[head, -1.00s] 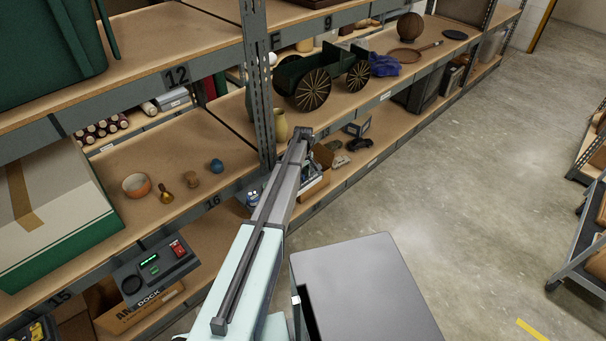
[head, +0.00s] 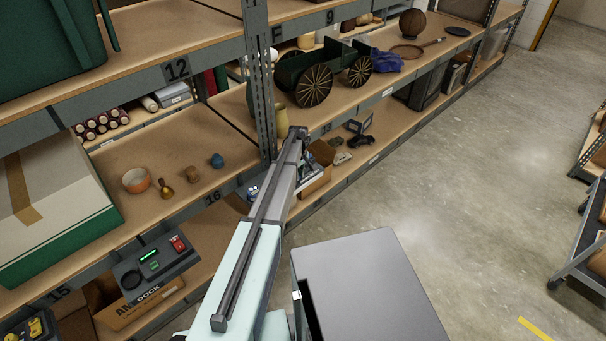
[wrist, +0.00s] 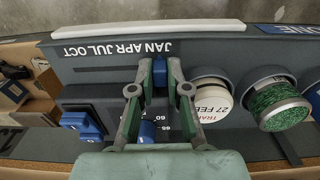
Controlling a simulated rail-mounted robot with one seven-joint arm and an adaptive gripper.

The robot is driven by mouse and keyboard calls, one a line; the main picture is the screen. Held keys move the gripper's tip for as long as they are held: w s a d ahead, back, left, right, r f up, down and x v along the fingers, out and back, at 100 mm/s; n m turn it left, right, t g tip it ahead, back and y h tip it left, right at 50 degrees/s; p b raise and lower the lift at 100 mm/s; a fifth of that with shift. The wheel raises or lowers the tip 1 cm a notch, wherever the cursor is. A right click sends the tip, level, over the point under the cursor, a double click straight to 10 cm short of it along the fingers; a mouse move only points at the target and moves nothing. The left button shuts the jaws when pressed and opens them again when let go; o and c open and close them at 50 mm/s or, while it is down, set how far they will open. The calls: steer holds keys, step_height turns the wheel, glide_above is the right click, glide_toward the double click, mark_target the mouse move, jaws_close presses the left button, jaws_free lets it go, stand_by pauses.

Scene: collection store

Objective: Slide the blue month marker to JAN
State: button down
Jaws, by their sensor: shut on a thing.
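In the wrist view, a dark grey panel (wrist: 225,55) carries month lettering (wrist: 117,50), JAN, APR, JUL and OCT, which looks upside down. The blue month marker (wrist: 159,72) is a small upright block near the right end of this lettering. My gripper (wrist: 159,78) is shut on it, with one finger on each side. Exactly which month the marker lines up with is hard to tell. In the head view my arm reaches toward the shelves, and its own links hide the gripper and marker.
A white round label piece (wrist: 213,100) and a green thread spool (wrist: 283,105) stand close right of the fingers. A blue knob (wrist: 147,131) lies between the finger bases, and blue switches (wrist: 82,122) are at left. A shelf post (head: 262,90) stands beside my arm.

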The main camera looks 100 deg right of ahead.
steer(key=c, duration=1.1)
jaws_free()
steer(key=shift+w+a, duration=0.1)
steer(key=shift+w, duration=0.1)
steer(key=shift+s, duration=0.1)
